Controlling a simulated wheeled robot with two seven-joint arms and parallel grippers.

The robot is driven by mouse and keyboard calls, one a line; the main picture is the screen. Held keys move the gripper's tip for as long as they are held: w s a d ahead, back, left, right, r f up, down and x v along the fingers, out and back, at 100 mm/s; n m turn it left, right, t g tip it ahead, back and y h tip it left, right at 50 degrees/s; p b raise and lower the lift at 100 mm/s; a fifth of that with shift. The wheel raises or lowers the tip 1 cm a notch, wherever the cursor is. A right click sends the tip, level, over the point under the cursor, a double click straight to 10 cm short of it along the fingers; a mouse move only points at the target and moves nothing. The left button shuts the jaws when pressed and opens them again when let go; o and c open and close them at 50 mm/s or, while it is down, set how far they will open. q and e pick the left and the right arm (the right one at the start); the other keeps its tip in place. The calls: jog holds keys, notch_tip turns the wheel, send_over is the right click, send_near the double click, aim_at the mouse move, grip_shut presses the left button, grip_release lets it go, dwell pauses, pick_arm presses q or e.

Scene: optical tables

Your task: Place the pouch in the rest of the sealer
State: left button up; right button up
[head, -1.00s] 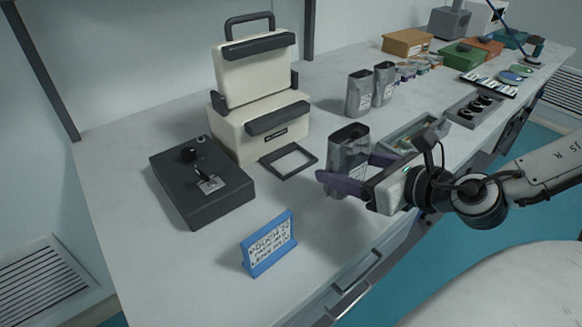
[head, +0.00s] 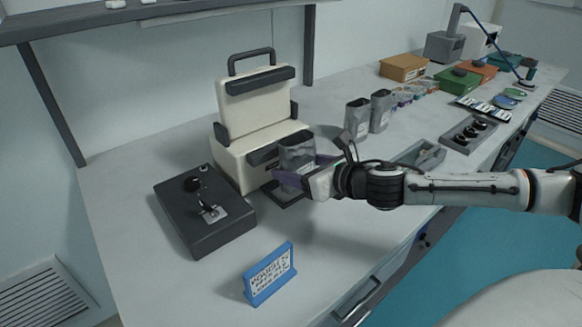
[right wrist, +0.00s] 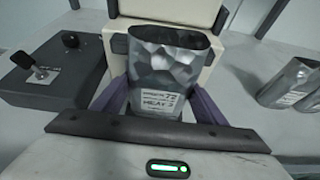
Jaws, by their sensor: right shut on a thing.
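The silver-grey pouch (head: 297,157) is upright between the purple fingers of my right gripper (head: 292,176). In the right wrist view the pouch (right wrist: 165,72) shows its open top and a white printed label, with a finger of my gripper (right wrist: 158,98) on each side. The cream sealer (head: 258,140) with its raised lid and dark handle stands just behind the pouch. The dark rest frame (head: 284,195) lies in front of the sealer, mostly hidden under the pouch and gripper. I cannot tell whether the pouch touches the rest. My left gripper is not in view.
A black box with a lever (head: 207,212) stands left of the sealer. A blue sign (head: 270,273) stands near the table's front edge. Two more pouches (head: 369,112) stand to the right, with a grey tray (head: 420,154) nearer the edge.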

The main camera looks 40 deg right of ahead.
jog(key=shift+w+a+r, duration=0.1)
jog(key=shift+w+a, duration=0.05)
jog(key=shift+w, duration=1.1)
jog(key=shift+w+f, duration=0.1)
jog(key=shift+f, duration=1.75)
jog(key=shift+f, duration=0.2)
jog(key=o, duration=1.2)
jog(key=shift+o, duration=0.2)
